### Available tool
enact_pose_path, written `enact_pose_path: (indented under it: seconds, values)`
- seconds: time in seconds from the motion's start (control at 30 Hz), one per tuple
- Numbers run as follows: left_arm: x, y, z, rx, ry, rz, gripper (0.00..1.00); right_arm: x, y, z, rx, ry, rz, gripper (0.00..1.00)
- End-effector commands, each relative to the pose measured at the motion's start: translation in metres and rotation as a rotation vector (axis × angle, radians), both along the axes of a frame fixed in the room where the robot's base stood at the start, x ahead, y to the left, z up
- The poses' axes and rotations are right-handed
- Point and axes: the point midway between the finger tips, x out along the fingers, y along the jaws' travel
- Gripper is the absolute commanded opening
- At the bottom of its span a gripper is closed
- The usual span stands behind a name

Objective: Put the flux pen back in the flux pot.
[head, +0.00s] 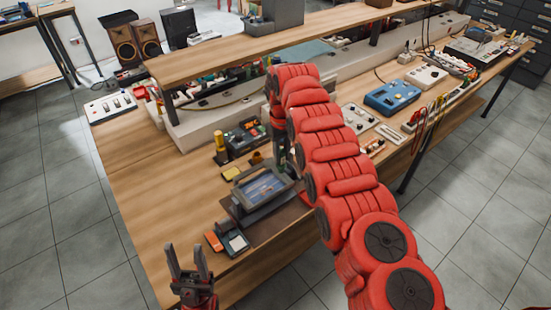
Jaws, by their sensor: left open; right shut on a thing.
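My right arm reaches over the workbench from the lower right, and its dark gripper (281,155) points down behind the grey-framed device. It is shut on a slim thing, likely the flux pen, mostly hidden by the gripper and arm. A small brown pot (257,158) stands on the bench just left of this gripper; it may be the flux pot, but it is too small to be sure. My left gripper (188,262) is open and empty at the near left edge of the bench, well apart from the pot.
A grey-framed device with a screen (262,187) stands in front of the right gripper. A yellow-topped item (219,142), a yellow pad (231,173) and an orange-and-grey gadget (228,239) are nearby. A raised shelf (230,58) crosses behind. The bench's left part is clear.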

Motion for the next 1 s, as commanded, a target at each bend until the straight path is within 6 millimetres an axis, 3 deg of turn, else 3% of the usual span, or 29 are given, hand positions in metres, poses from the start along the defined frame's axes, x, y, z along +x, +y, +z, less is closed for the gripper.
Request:
enact_pose_path:
  seconds: [1.0]
  values:
    - [0.0, 0.0, -0.006, 0.0, 0.0, 0.0, 0.5, 0.003, -0.027, 0.01, -0.001, 0.002, -0.088, 0.0]
